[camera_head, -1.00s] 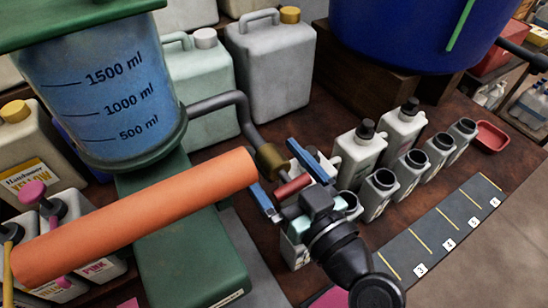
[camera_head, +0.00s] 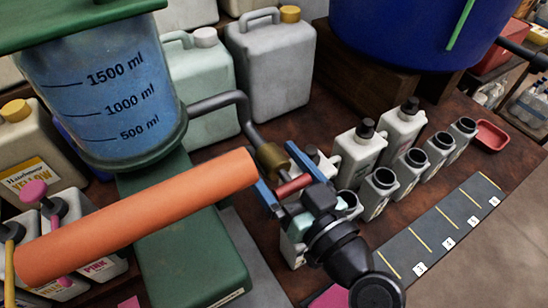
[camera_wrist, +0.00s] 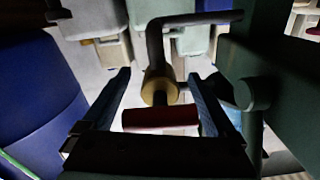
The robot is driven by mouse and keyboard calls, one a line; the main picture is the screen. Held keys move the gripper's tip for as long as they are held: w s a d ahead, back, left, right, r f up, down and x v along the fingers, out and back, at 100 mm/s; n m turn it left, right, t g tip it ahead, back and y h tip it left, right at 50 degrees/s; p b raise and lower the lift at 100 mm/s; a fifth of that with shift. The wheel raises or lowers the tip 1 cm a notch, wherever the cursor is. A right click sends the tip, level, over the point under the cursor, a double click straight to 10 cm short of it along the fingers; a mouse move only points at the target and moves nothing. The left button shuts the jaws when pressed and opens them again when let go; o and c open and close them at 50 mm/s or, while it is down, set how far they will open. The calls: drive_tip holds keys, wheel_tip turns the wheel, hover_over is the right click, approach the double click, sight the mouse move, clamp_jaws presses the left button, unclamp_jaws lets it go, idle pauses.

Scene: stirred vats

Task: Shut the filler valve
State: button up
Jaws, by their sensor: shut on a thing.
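The filler valve is a brass body (camera_head: 272,158) on a grey bent pipe (camera_head: 240,105) from the marked tank (camera_head: 100,95). Its red bar handle (camera_head: 291,187) lies crosswise below the brass. My gripper (camera_head: 276,166) has blue fingers on either side of this handle and is shut on it. In the wrist view the red handle (camera_wrist: 160,118) spans between both fingers, with the brass body (camera_wrist: 159,88) just beyond it. A container (camera_head: 295,250) stands under the valve, mostly hidden by my gripper.
Several open grey bottles (camera_head: 378,195) and white capped bottles (camera_head: 360,155) stand close on the right. An orange cylinder (camera_head: 140,215) crosses the left foreground. A numbered dark strip (camera_head: 430,240) lies bare at the right.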

drive_tip(key=o, duration=1)
drive_tip(key=shift+s+d, duration=0.1)
drive_tip(key=b+v, duration=0.2)
drive_tip(key=v, duration=1)
drive_tip(key=shift+s+d, duration=0.2)
drive_tip(key=shift+s, duration=0.15)
drive_tip(key=shift+w, duration=0.1)
